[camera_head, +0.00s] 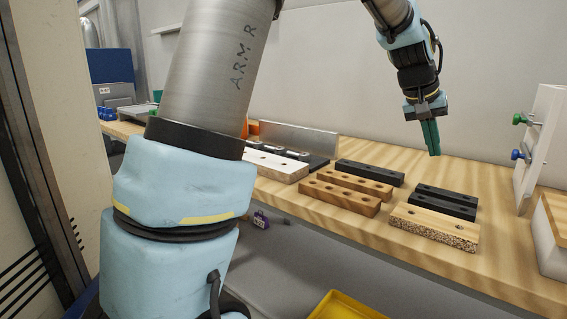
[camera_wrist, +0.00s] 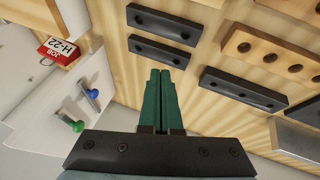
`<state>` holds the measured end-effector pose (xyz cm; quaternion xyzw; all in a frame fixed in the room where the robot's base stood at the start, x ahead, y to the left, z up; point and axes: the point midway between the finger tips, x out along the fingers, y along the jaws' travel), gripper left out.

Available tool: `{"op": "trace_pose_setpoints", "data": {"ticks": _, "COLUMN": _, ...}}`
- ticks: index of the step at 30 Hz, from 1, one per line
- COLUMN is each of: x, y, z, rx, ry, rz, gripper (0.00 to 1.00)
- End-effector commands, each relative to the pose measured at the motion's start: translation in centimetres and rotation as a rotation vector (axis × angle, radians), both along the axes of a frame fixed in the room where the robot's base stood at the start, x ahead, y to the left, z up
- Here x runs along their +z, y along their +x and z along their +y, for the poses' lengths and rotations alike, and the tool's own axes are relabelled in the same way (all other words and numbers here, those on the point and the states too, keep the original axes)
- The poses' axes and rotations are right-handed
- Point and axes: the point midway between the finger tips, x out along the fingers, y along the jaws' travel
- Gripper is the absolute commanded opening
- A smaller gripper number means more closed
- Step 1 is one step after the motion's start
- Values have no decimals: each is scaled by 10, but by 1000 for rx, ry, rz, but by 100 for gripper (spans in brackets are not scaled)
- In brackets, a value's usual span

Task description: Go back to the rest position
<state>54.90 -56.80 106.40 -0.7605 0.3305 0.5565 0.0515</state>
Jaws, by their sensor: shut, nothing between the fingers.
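My gripper (camera_head: 431,138) hangs from my arm above the back right part of the wooden bench (camera_head: 500,215) in the head view. Its green fingers point down, are shut together and hold nothing. In the wrist view the closed fingers (camera_wrist: 159,80) show in the middle, with black drilled bars beyond their tips. The gripper is clear of the parts on the bench. My large arm link covers the left middle of the head view.
Black bars (camera_head: 370,172), wooden drilled blocks (camera_head: 340,192) and a pale block (camera_head: 434,227) lie on the bench. A white panel (camera_head: 540,140) with green and blue knobs stands at the right. A yellow bin (camera_head: 345,306) sits below the front edge.

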Motion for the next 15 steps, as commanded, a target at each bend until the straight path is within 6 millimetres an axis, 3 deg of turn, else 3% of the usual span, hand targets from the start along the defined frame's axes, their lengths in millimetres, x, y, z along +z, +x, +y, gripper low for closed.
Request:
{"op": "trace_pose_setpoints", "data": {"ticks": 4, "x": -26, "y": 21, "z": 85, "rx": 107, "ry": 84, "rz": 0, "gripper": 0}}
{"op": "trace_pose_setpoints", "data": {"ticks": 8, "x": -54, "y": 23, "z": 177, "rx": 212, "ry": 169, "rz": 15, "gripper": 0}}
{"op": "trace_pose_setpoints", "data": {"ticks": 12, "x": -82, "y": 2, "z": 272, "rx": 318, "ry": 253, "rz": 47, "gripper": 0}}
{"op": "trace_pose_setpoints", "data": {"ticks": 15, "x": -99, "y": -25, "z": 328, "rx": 384, "ry": 301, "rz": 78, "gripper": 0}}
